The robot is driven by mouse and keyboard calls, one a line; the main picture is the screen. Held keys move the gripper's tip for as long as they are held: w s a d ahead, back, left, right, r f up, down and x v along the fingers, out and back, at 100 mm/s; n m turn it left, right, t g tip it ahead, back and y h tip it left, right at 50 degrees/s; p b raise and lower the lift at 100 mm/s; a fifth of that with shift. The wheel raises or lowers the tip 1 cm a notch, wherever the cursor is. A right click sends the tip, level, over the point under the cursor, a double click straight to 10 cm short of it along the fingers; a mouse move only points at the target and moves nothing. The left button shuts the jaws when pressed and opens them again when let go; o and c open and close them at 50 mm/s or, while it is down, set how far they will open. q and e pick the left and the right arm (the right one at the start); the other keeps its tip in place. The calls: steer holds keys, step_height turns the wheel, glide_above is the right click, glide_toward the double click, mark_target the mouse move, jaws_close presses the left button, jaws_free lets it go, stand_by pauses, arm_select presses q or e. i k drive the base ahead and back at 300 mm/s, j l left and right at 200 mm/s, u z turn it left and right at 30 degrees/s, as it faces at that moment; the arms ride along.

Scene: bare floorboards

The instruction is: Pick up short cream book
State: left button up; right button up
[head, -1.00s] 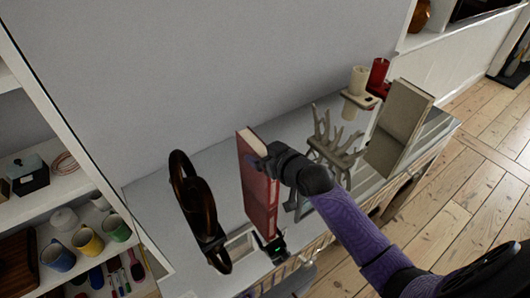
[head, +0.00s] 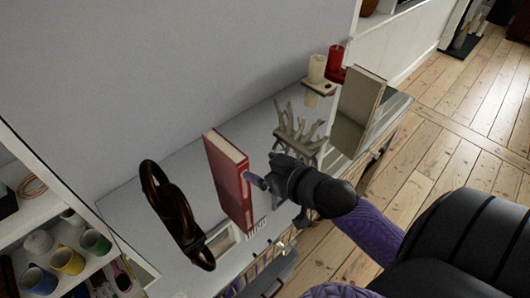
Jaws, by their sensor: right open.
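A cream book (head: 361,104) stands upright, slightly tilted in the picture, at the right part of the glossy table. My right gripper (head: 257,181) is open at the right edge of a tall red book (head: 229,180), left of the cream book and well apart from it. The gripper is small and dark here, and I cannot tell whether it touches the red book. My left gripper is not in view.
A grey coral-like ornament (head: 298,135) stands between the red and cream books. A candle holder with a cream candle (head: 317,68) and a red candle (head: 336,55) stands behind. A dark brown looped sculpture (head: 172,210) is at left.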

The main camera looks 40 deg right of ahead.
mark_target(363, 91)
steer(key=z, duration=1.95)
